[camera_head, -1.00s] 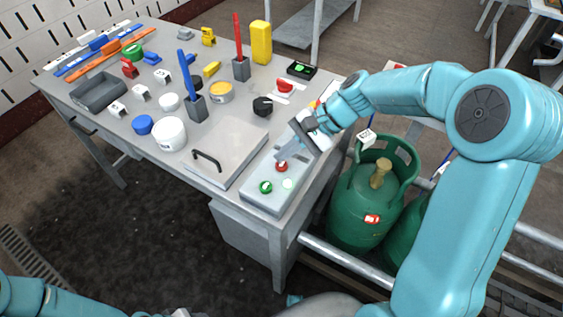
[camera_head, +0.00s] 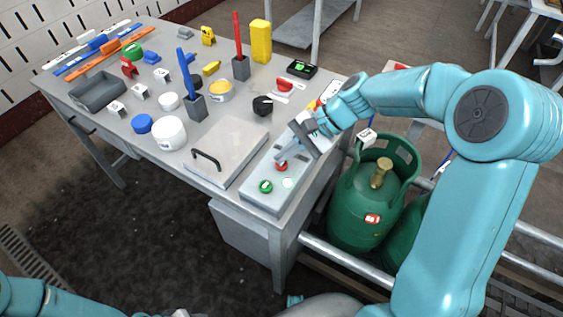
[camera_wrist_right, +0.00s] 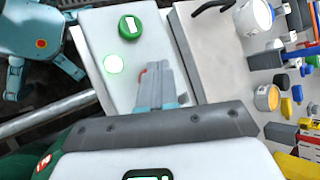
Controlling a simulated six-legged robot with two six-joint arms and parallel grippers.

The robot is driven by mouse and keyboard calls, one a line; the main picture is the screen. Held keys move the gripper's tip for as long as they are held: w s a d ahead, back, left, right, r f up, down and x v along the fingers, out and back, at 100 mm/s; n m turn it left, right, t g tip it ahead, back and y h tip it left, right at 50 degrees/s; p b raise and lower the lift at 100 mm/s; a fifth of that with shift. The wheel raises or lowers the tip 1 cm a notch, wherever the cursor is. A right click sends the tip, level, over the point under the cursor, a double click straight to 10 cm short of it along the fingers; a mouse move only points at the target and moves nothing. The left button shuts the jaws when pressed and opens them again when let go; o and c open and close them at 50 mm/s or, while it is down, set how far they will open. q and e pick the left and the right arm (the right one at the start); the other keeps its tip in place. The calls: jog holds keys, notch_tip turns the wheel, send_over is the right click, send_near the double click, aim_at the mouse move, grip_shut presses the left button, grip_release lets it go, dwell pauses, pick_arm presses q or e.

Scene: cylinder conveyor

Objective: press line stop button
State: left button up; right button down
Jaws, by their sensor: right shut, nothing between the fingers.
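A grey-white control box (camera_head: 258,197) lies along the right end of the table. On its top are a red button (camera_head: 281,167), a green button (camera_head: 266,187) and a pale green round light (camera_head: 288,183). My right gripper (camera_head: 283,158) is shut and empty, its fingertips right at the red button. I cannot tell whether they touch it. In the right wrist view, the shut fingers (camera_wrist_right: 153,68) hide most of the red button, and only a thin red edge (camera_wrist_right: 143,71) shows beside them. The green button (camera_wrist_right: 130,26) shows clear of the fingers. My left gripper is not visible.
A grey plate with a black handle (camera_head: 207,160) lies left of the box. Pots, holders and small coloured parts cover the table (camera_head: 82,118) further left. A green gas cylinder (camera_head: 365,205) stands beside the table's right side.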

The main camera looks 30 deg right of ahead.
aim_at(286, 164)
jog(key=shift+f+b, duration=0.35)
jog(key=shift+f, duration=0.15)
dwell(0.5)
jog(key=shift+r, duration=0.1)
jog(key=shift+r+p, duration=0.8)
jog(key=shift+r, duration=0.05)
notch_tip(286, 164, up, 5)
jog(key=p, duration=0.4)
jog(key=shift+r, duration=0.1)
dwell(0.6)
jog(key=shift+s, duration=0.15)
